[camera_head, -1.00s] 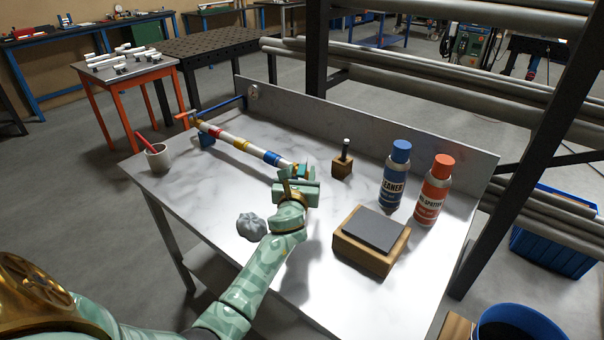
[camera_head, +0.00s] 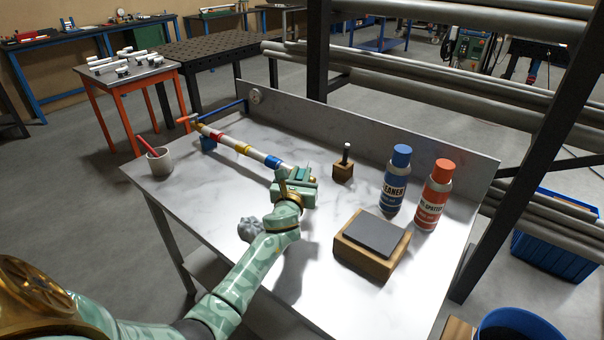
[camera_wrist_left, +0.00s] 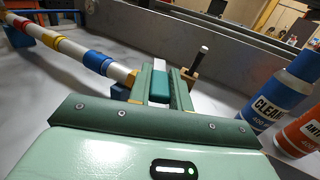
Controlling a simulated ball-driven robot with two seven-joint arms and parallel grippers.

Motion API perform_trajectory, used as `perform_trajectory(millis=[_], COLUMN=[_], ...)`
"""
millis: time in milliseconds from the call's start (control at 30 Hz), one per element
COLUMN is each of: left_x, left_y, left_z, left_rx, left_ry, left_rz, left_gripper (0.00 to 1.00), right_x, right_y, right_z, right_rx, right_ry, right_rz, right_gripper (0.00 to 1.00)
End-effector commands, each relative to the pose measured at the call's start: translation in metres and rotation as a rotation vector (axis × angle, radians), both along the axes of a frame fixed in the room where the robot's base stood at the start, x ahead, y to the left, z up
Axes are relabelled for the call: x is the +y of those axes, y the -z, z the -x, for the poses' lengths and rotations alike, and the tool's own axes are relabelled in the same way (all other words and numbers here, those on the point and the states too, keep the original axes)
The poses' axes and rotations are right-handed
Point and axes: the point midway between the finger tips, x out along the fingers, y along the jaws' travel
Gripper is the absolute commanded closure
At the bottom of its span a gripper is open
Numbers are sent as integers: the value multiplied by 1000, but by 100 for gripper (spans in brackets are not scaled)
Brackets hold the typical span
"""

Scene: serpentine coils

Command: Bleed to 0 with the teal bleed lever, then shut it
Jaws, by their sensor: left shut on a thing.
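A white pipe with red, yellow and blue bands (camera_head: 240,149) runs diagonally over the bench. My left gripper (camera_head: 299,177) is at the pipe's near end and hides most of the fittings there. In the left wrist view, the left gripper (camera_wrist_left: 161,82) is shut on the teal bleed lever (camera_wrist_left: 160,87), which shows between its fingers. A round gauge (camera_head: 255,96) is on the bench's back panel, too small to read. An orange handle (camera_head: 186,118) is at the pipe's far end. My right gripper is not in view.
A blue can (camera_head: 396,182), a red can (camera_head: 433,197), a wooden block with a dark top (camera_head: 371,245) and a small wooden stand (camera_head: 343,171) are on the right. A grey lump (camera_head: 249,229) lies near my forearm. A cup (camera_head: 160,161) stands at left.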

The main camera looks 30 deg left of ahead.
Motion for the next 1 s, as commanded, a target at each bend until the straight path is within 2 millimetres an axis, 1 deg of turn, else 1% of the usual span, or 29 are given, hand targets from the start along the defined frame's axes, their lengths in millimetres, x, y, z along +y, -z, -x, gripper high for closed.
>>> perform_trajectory(millis=[33, 100, 267, 600, 800, 1000], left_x=[3, 5, 12, 22, 25, 26], left_y=[-2, -3, 0, 5, 3, 1], left_z=[1, 2, 4, 4, 4, 4], left_rx=[3, 3, 5, 5, 4, 2], left_ry=[24, 68, 181, 385, 446, 466], left_rz=[-6, -7, -7, -1, -1, 1], left_gripper=[100, 100, 100, 100, 100, 100], right_x=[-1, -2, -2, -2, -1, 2], right_y=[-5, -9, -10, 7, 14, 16], right_z=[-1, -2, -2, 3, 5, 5], right_rx=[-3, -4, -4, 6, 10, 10], right_ry=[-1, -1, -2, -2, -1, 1], right_rz=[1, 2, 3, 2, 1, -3], right_gripper=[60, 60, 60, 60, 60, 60])
